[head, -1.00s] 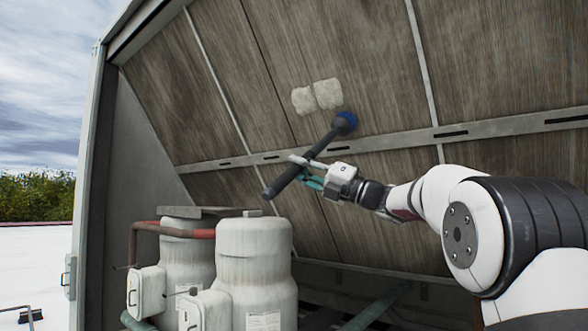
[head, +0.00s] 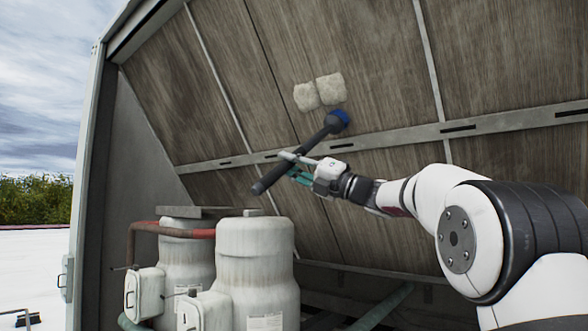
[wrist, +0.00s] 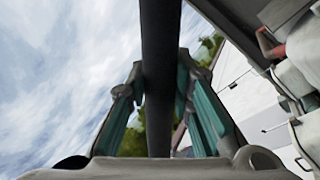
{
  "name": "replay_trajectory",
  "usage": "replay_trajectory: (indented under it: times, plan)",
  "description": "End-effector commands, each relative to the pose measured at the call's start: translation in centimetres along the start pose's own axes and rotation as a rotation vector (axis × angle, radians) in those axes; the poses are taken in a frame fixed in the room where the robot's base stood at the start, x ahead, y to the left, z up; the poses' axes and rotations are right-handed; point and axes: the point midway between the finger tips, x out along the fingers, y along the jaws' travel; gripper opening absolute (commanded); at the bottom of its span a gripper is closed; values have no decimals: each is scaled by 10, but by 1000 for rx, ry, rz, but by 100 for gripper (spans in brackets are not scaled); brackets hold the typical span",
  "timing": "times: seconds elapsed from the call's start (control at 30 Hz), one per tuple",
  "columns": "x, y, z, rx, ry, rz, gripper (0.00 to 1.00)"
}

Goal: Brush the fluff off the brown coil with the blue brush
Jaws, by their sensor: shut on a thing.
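The brown coil (head: 200,105) is a large slanted panel in the head view, crossed by grey metal strips. Two pale tufts of fluff (head: 319,92) sit side by side on its upper section. My gripper (head: 294,163) is shut on the dark handle of the brush (head: 290,165); the handle also runs between the fingers in the wrist view (wrist: 160,75). The blue brush head (head: 338,121) points up and right, just below the right tuft. I cannot tell whether its bristles touch the coil. The handle's free end points down and left.
Two whitish tanks (head: 255,270) with boxes on their sides stand below the coil at lower left. A red-brown pipe (head: 170,229) runs by them. A grey horizontal rail (head: 370,143) crosses the coil beneath the brush head. The housing's edge (head: 82,180) stands at left.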

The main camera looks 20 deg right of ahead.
Motion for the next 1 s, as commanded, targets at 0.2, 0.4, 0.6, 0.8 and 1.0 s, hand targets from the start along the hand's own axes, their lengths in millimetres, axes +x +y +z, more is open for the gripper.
replay_trajectory:
  times: [0.2,0.4,0.6,0.8,1.0]
  plan:
    - [14,-8,0,0,-1,0,0]
    - [26,-14,0,-1,0,1,0]
    - [38,-20,0,0,-1,1,0]
    - [47,-24,0,0,0,0,0]
    - [48,-24,0,0,-1,-1,0]
